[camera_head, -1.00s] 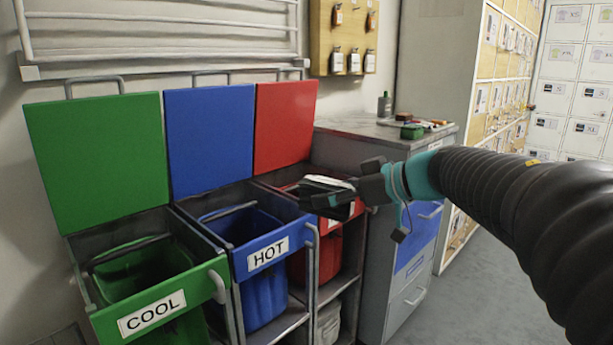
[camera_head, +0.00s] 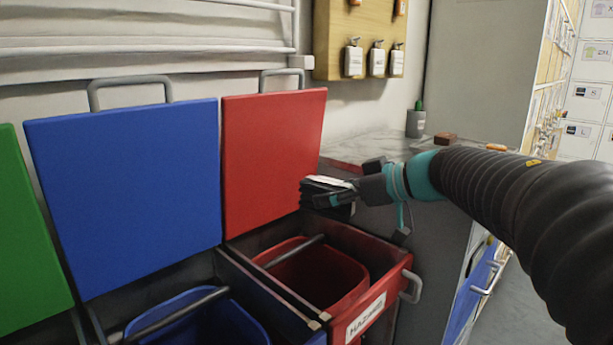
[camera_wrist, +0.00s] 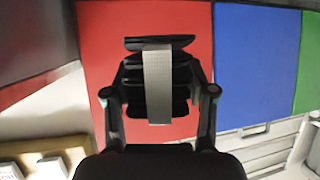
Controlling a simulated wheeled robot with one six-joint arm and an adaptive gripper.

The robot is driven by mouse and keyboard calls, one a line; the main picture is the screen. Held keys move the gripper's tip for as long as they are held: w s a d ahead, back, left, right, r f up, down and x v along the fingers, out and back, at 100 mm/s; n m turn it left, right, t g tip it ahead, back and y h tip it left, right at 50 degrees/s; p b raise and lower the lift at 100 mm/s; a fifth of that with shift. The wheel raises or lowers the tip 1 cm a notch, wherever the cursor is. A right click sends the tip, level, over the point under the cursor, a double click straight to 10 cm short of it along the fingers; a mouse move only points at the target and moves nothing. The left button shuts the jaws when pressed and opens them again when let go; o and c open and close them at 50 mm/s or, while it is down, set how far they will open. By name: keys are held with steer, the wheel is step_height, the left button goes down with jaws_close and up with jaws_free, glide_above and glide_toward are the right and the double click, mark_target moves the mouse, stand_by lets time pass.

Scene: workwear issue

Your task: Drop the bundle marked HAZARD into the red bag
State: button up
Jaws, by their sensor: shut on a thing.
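My gripper (camera_head: 345,191) is shut on a dark folded bundle (camera_head: 322,184) with a pale band around it. In the wrist view the bundle (camera_wrist: 133,72) sits between the two fingers, its grey band (camera_wrist: 157,85) running along the middle; no marking on it can be read. The bundle is above the back right part of the red bag (camera_head: 312,275), in front of the raised red lid (camera_head: 272,160). The red bag hangs open in a red-fronted drawer whose label (camera_head: 366,317) appears to read HAZARD.
A blue bag (camera_head: 195,318) stands open to the left, below a raised blue lid (camera_head: 130,190). A green lid (camera_head: 25,220) is at the far left. A bar (camera_head: 290,250) crosses the red bag's opening. A counter (camera_head: 372,147) with a small plant (camera_head: 416,121) is behind my gripper.

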steer(key=shift+w, duration=0.35)
steer(key=shift+f, duration=0.25)
step_height(320, 180, down, 5)
steer(key=shift+r+b, duration=0.15)
steer(key=shift+b, duration=0.55)
steer(key=shift+f+b, duration=0.35)
steer(key=shift+b, duration=0.1)
steer(key=o, duration=1.4)
steer(key=shift+c, duration=0.2)
steer(key=shift+d, duration=0.1)
